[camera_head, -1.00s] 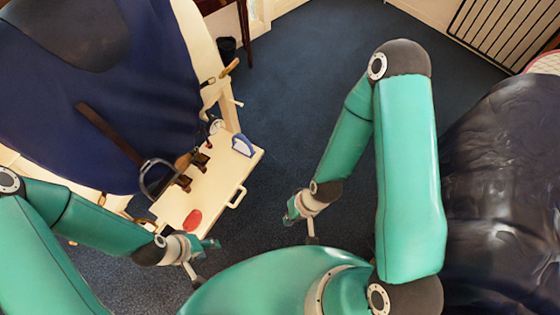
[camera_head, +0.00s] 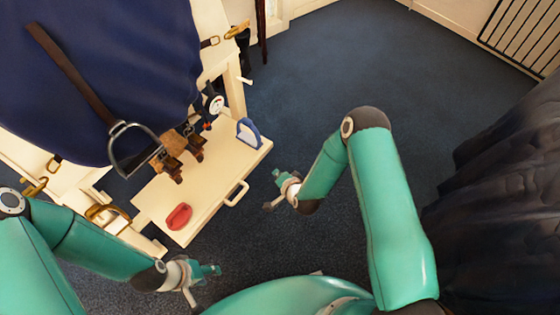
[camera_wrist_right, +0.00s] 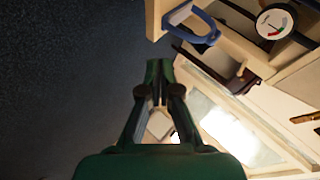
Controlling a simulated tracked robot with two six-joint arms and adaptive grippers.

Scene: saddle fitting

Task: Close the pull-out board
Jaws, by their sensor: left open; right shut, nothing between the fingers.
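The cream pull-out board (camera_head: 215,165) sticks out from the cream stand, below the blue-draped saddle form. Its bar handle (camera_head: 237,193) is on its front edge. My right gripper (camera_head: 271,190) is shut and empty, to the right of the handle and apart from it in the head view. In the right wrist view the right gripper's fingers (camera_wrist_right: 158,90) come together with nothing between them; part of the board (camera_wrist_right: 155,18) shows at the top, but its handle does not. My left gripper (camera_head: 207,288) is open and empty, below the board's near corner.
On the board are a red oval item (camera_head: 179,216), a blue-framed item (camera_head: 248,133) and brown buckled straps (camera_head: 180,152). A round gauge (camera_head: 215,104) is at its back. A stirrup (camera_head: 135,145) hangs over its left side. Open blue carpet (camera_head: 330,80) lies to the right.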

